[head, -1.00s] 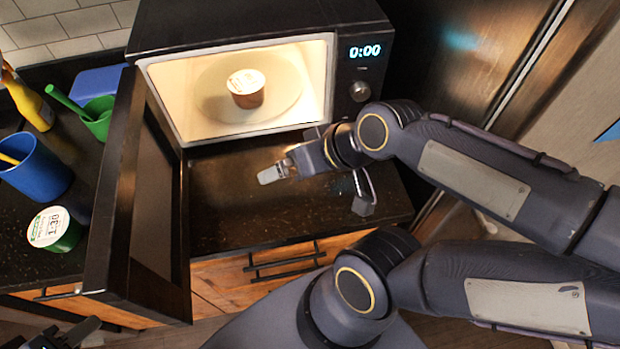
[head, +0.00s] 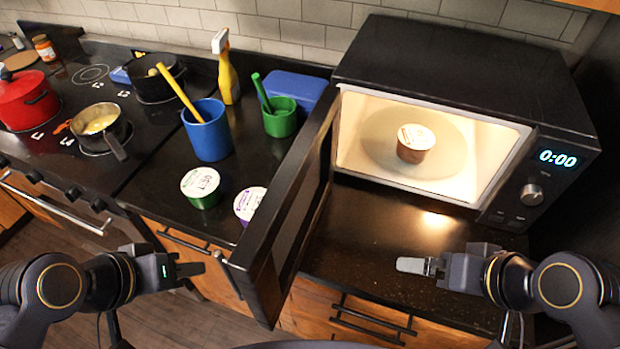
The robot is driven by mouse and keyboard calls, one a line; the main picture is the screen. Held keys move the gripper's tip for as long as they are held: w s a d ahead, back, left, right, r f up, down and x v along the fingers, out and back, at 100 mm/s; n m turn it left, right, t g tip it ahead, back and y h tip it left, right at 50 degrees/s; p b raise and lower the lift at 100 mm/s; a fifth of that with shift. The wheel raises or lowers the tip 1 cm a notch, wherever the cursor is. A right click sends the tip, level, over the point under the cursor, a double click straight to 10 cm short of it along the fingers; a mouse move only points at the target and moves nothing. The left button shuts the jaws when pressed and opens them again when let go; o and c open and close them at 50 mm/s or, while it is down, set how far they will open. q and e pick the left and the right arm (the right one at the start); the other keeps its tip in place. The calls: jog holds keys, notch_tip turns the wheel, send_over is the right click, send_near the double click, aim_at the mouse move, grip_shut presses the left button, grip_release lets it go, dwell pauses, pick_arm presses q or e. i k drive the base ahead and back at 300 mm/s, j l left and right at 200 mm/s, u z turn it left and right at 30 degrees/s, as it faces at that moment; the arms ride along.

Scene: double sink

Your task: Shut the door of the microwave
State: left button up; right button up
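The black microwave (head: 460,75) stands at the back right of the counter with its lit inside showing. Its door (head: 285,215) stands wide open, hinged at the left and jutting toward me over the counter's front edge. A brown cup with a white lid (head: 416,143) sits inside on the turntable. My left gripper (head: 190,269) is left of the door, apart from it, near the front drawers. My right gripper (head: 412,265) is right of the door, in front of the microwave, pointing left and empty. The finger gap of each gripper does not show clearly.
Left of the door are a green-sided lidded cup (head: 201,187), a purple lidded cup (head: 248,205), a blue cup (head: 207,130), a green cup (head: 280,117) and a yellow spray bottle (head: 227,70). A stove with pots (head: 100,125) is farther left. Counter before the microwave is clear.

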aim_at(262, 269)
jog(key=j+z, duration=0.8)
jog(key=k+j+z, duration=0.1)
jog(key=j+z, duration=0.3)
jog(key=k+u, duration=0.2)
jog(key=k, duration=0.3)
jog(key=k+j+u, duration=0.25)
jog(key=k, duration=0.25)
jog(key=l, duration=0.1)
